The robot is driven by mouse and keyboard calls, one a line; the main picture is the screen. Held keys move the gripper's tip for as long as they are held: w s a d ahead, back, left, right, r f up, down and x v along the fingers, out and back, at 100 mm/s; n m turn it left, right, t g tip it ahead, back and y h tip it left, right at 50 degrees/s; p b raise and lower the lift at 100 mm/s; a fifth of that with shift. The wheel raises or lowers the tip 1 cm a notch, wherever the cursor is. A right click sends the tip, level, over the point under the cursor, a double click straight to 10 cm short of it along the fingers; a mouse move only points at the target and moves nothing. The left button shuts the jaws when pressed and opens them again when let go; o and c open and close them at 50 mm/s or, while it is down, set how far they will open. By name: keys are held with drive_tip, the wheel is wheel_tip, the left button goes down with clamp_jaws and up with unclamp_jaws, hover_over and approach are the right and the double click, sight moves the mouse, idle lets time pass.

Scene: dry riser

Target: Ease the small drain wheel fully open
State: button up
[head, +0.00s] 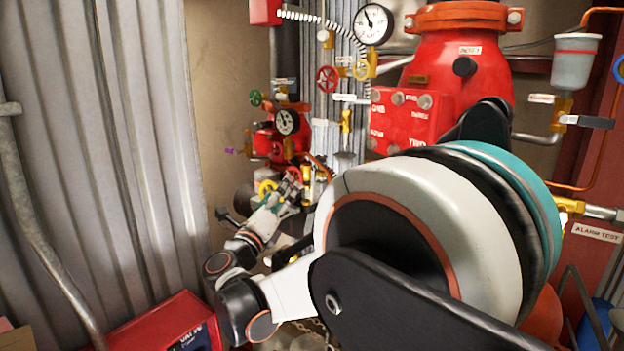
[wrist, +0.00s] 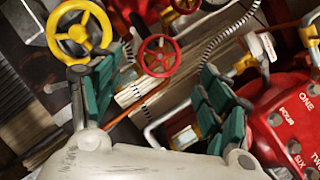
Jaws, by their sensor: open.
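My gripper (wrist: 157,75) is open, its two teal-padded fingers spread with nothing between them. In the wrist view a small red handwheel (wrist: 158,55) shows beyond the gap between the fingertips; I see no contact. A larger yellow handwheel (wrist: 80,33) is beside and beyond the left finger. No readable label shows which is the drain wheel. In the head view my gripper (head: 291,182) is small and low among the pipework, near a yellow wheel (head: 267,188). My own arm hides much of the area right of it.
A big red valve body (head: 462,70) with a lettered red plate (head: 408,118) stands to the right. Gauges (head: 373,24), a red wheel (head: 327,79) and a green wheel (head: 256,98) are above. Corrugated wall (head: 95,150) is left; a red box (head: 165,325) is below.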

drive_tip(key=p+x, duration=0.1)
drive_tip(key=x, duration=0.6)
drive_tip(key=shift+w, duration=0.2)
drive_tip(key=c, duration=1.1)
